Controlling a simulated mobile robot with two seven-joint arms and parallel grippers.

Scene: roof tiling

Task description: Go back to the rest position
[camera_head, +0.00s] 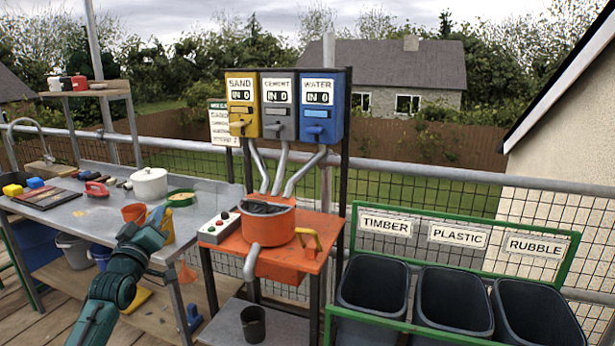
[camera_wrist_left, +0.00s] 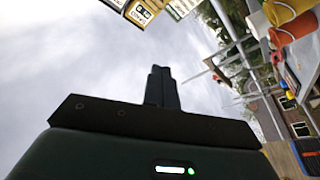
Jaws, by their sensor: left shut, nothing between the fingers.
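My left arm comes in from the lower left in the head view. My left gripper (camera_head: 158,214) is over the front right corner of the metal workbench (camera_head: 95,213), in front of a yellow cup (camera_head: 168,229) and near an orange cup (camera_head: 133,212). In the left wrist view the two fingers of the left gripper (camera_wrist_left: 161,72) are together with nothing between them, against the sky. The yellow cup (camera_wrist_left: 282,10) and orange cup (camera_wrist_left: 293,28) show at that view's upper right, apart from the fingers. My right gripper is in neither view.
An orange mixer (camera_head: 267,226) stands right of my gripper, under sand (camera_head: 242,100), cement (camera_head: 279,102) and water (camera_head: 319,100) dispensers. Dark bins (camera_head: 453,300) stand at right. A white pot (camera_head: 149,183) and green sieve (camera_head: 181,197) sit on the bench.

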